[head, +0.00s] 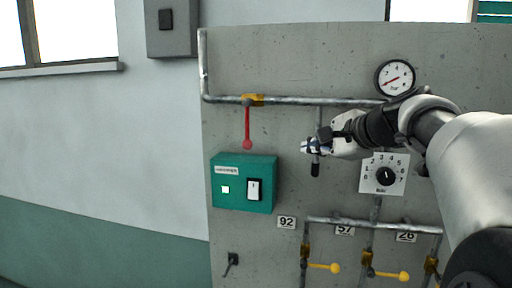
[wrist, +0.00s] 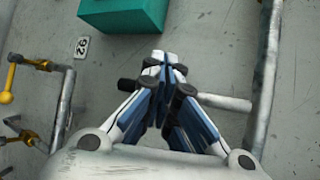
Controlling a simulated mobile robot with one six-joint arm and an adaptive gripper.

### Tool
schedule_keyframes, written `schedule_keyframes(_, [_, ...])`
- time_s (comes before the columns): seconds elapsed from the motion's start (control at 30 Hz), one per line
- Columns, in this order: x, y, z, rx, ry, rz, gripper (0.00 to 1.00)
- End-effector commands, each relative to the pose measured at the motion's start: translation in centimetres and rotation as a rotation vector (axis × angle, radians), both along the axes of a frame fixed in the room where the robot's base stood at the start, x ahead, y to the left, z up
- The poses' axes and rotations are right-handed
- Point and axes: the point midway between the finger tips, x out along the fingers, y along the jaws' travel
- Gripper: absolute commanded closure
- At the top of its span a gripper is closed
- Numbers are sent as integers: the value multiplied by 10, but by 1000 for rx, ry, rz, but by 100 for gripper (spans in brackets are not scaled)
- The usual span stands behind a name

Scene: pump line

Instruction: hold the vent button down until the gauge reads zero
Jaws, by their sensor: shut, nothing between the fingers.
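The round gauge (head: 395,78) is at the upper right of the grey panel; its red needle slants to the lower left, but the exact reading is too small to tell. My gripper (head: 308,147) is shut and empty in front of the panel, right of the teal box. In the wrist view my gripper's fingertips (wrist: 164,59) are together below the teal box. A grey rod with a black end (head: 315,169) hangs behind my gripper and also shows behind the fingers in the wrist view (wrist: 225,102). I cannot pick out a vent button for certain; contact cannot be told.
The teal box (head: 228,199) has a lit white square and a rocker switch (head: 254,190). A red lever (head: 247,127) hangs from the upper pipe. A numbered dial (head: 386,176) is below my arm. Yellow-handled valves (head: 334,268) line the lower pipes.

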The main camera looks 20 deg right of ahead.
Motion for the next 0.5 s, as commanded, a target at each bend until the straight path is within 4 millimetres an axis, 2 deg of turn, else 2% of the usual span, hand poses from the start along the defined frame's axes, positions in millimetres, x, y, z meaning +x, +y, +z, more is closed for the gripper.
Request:
schedule_keyframes(0.3, [-14,9,-2,0,0,-1,100])
schedule_keyframes(0.5, [-15,10,-1,0,0,0,100])
